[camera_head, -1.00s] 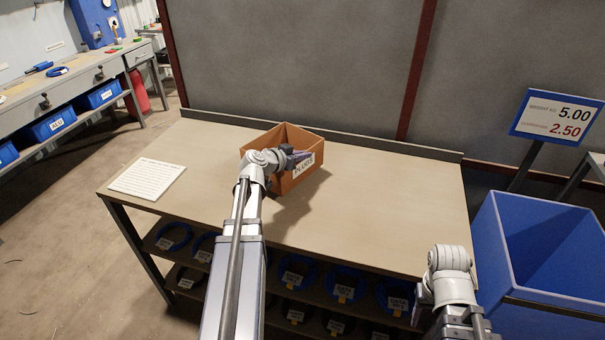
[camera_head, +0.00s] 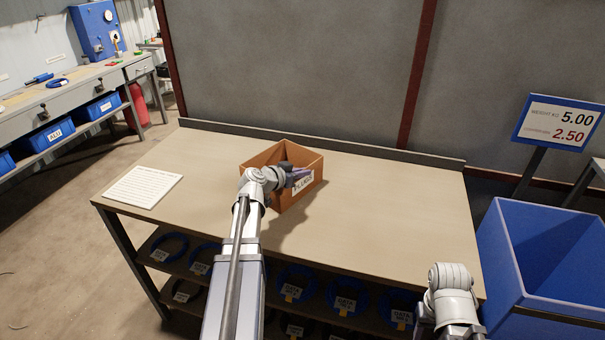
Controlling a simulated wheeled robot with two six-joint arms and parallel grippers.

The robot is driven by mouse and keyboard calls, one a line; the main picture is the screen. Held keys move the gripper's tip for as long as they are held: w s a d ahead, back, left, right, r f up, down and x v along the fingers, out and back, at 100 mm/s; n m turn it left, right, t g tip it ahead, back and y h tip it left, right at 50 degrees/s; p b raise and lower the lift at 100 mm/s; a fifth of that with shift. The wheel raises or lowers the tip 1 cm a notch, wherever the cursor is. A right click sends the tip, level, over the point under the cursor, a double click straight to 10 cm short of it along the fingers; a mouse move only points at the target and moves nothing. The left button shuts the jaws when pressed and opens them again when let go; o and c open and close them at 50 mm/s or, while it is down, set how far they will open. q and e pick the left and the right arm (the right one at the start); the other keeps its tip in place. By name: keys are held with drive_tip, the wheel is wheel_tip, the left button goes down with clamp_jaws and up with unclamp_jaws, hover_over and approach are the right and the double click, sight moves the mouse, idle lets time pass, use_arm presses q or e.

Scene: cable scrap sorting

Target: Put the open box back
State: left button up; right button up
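The open box (camera_head: 312,162) is orange-brown cardboard with a white label on its near side. It stands upright on the table (camera_head: 400,205), toward the back middle. My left gripper (camera_head: 301,177) is at the box's near side, by the label, and overlaps it in the picture. I cannot tell whether its fingers touch or grip the box wall. My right arm shows at the lower right, in front of the table edge; its gripper fingers are out of view.
A white paper sheet (camera_head: 143,186) lies on the table's left. Shelves below hold several blue coils with tags. A large blue bin (camera_head: 535,321) stands at the right, under a sign (camera_head: 558,122) reading 5.00 and 2.50. The table's right half is clear.

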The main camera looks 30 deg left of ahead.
use_arm(q)
drive_tip(key=o, duration=0.4)
drive_tip(key=shift+r, duration=0.1)
